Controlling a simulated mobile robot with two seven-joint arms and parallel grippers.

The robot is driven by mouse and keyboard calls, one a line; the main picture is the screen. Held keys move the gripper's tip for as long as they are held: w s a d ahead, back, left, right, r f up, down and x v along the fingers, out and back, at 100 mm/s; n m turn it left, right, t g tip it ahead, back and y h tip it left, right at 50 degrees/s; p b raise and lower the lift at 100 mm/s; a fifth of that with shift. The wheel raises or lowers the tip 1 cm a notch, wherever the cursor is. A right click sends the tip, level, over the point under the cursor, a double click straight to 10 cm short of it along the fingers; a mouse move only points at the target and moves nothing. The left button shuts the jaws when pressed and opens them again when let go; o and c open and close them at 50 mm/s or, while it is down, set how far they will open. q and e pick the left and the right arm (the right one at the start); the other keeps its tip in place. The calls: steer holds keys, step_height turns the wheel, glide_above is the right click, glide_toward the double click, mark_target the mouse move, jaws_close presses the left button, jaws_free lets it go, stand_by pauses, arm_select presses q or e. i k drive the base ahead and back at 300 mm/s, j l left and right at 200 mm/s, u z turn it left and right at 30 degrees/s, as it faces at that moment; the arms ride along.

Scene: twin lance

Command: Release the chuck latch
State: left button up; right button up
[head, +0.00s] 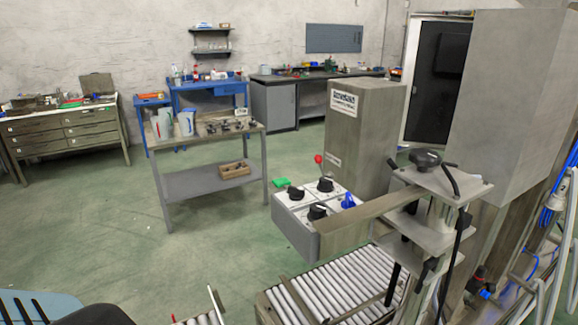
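I cannot tell for certain which part is the chuck latch. In the head view a grey metal clamp assembly (440,182) stands at the right, with a black knob (426,159) on top and black lever handles beside and below it. A grey control box (310,222) stands left of it. The box carries several black knobs, a blue knob (348,201), a green part (281,183) and a red-tipped lever (319,160). Neither of my grippers is in view.
A roller conveyor (330,292) runs below the control box. A tall grey cabinet (365,125) stands behind it, and a larger grey housing (510,90) at the right. A grey work table (205,185) stands at centre left. The green floor (110,235) is clear at left.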

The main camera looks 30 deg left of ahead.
mark_target(318, 158)
steer(key=u, duration=0.85)
